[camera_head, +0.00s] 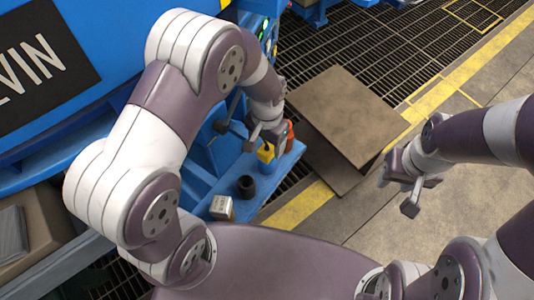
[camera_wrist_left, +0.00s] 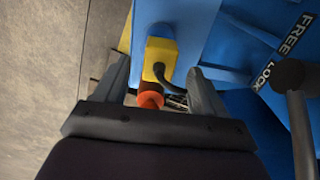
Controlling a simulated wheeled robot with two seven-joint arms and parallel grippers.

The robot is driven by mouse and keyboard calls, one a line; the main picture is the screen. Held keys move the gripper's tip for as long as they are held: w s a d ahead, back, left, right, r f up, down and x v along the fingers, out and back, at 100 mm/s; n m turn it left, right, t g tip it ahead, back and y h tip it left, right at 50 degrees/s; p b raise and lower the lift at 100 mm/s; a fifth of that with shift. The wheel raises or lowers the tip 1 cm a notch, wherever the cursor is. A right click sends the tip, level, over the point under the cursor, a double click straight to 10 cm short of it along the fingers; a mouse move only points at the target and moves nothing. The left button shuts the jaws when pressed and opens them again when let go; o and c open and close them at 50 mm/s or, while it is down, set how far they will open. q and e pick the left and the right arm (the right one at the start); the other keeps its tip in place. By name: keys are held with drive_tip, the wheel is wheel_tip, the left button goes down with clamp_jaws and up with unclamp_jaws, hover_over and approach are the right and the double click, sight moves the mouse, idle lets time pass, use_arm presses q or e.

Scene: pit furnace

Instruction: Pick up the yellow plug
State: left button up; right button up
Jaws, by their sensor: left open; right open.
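The yellow plug (camera_head: 266,155) stands on the blue ledge (camera_head: 236,203) in the head view. In the left wrist view the yellow plug (camera_wrist_left: 160,52) has a dark cable and lies ahead between the fingertips. My left gripper (camera_head: 266,139) is open, with its fingers close to the plug; I cannot tell whether they touch it. The fingers also show in the left wrist view (camera_wrist_left: 159,68). My right gripper (camera_head: 409,190) is open and empty over the floor at the right.
An orange-red object (camera_wrist_left: 150,96) sits beside the plug, nearer the left gripper's palm. A black cup-like part (camera_head: 246,186) and a pale block (camera_head: 222,207) stand on the ledge. A dark-knobbed lever (camera_wrist_left: 288,75) is at the right in the wrist view. Brown plates (camera_head: 345,115) lie on the floor.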

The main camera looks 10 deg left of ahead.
sight(267, 149)
use_arm(q)
wheel_tip(267, 149, down, 4)
drive_tip(key=shift+r+b, duration=0.2)
drive_tip(key=shift+b, duration=0.35)
use_arm(e)
drive_tip(key=shift+f, duration=0.9)
use_arm(q)
drive_tip(key=shift+r, duration=0.1)
drive_tip(key=c, duration=1.1)
drive_tip(key=shift+r, duration=0.1)
use_arm(e)
drive_tip(key=shift+r, duration=0.1)
